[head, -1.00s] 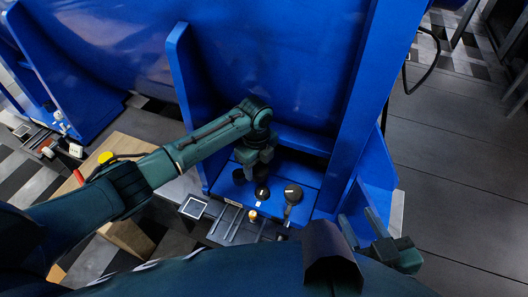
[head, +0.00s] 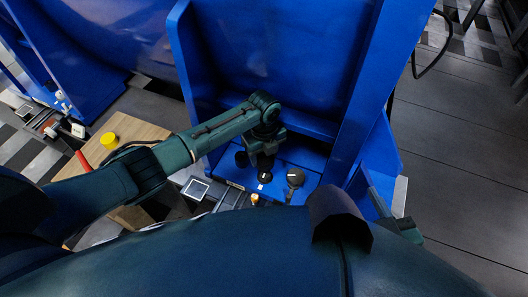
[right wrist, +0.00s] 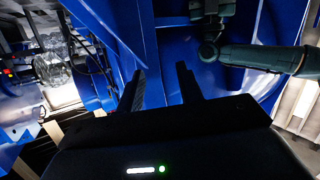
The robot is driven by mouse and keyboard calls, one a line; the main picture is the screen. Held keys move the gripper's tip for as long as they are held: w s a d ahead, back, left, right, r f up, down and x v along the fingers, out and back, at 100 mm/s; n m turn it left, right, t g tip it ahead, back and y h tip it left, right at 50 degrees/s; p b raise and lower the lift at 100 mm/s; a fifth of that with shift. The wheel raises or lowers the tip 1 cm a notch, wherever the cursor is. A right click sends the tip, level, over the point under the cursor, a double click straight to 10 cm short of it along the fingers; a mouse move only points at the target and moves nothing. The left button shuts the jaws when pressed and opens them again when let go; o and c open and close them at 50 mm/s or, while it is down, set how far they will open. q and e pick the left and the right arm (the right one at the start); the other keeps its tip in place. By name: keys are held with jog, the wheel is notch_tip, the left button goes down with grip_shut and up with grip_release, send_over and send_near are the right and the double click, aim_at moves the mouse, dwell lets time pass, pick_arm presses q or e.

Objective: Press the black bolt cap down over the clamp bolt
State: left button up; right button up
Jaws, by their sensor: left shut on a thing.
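My left gripper (head: 264,160) points down over the blue base between two upright blue plates. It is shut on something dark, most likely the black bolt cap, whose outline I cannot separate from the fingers. A round black piece (head: 264,177) shows right at the fingertips. I cannot tell whether it is the held cap or a fixed part, and the clamp bolt itself is not distinguishable. My right gripper (right wrist: 161,85) is open and empty in the right wrist view, away from the base. In the head view it is partly hidden at the lower right.
A dark round knob (head: 295,178) stands just right of the left gripper. A blue upright plate (head: 360,90) rises between the work spot and the right side. Grey floor is free at the far right.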

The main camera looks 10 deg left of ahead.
aim_at(264, 172)
pick_arm(q)
notch_tip(264, 172, down, 3)
jog(key=shift+r+b, duration=0.1)
jog(key=shift+b, duration=0.7)
jog(key=shift+f+b, duration=0.35)
jog(key=shift+f, duration=0.2)
pick_arm(e)
jog(key=shift+w+a+r+n+t+y, duration=0.15)
jog(key=shift+a+n+t+y, duration=0.3)
jog(key=shift+t, duration=0.55)
pick_arm(q)
jog(key=shift+p, duration=0.55)
pick_arm(e)
jog(key=shift+r, duration=0.5)
